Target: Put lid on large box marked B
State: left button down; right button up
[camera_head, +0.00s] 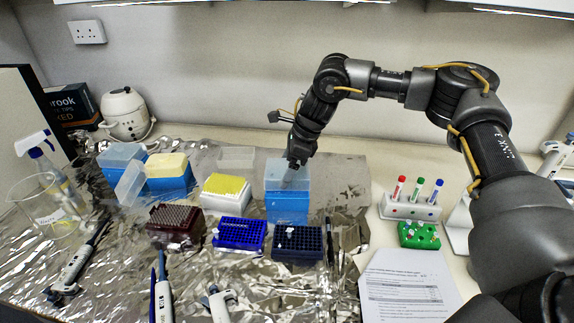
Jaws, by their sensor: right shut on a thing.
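A large blue box (287,208) stands on the foil right of centre. A translucent light-blue lid (274,178) shows at its top; I cannot tell whether it is fully seated. My right gripper (295,164) comes from above and is shut on the lid, covering part of it. No letter B is readable on any box. Another blue box (170,184) with yellow tips stands at left, with a translucent lid-like piece (130,184) tilted beside it. A further blue translucent box (120,154) stands behind. My left gripper is not in view.
A white rack with yellow top (226,192), a dark red rack (175,218) and blue racks (238,235) (297,242) stand in front. Pipettes (163,298) lie at the front. Tube rack (411,207), green rack (419,235) and paper (408,285) are at right.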

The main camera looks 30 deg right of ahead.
jog(key=shift+f, duration=0.6)
jog(key=shift+f, duration=0.1)
dwell(0.6)
jog(key=o, duration=0.7)
jog(key=shift+o, duration=0.2)
jog(key=b+v, duration=0.1)
jog(key=v, duration=0.9)
jog(key=shift+s+d+r, duration=0.1)
jog(key=shift+d+r, duration=0.1)
jog(key=shift+r, duration=0.15)
grip_shut()
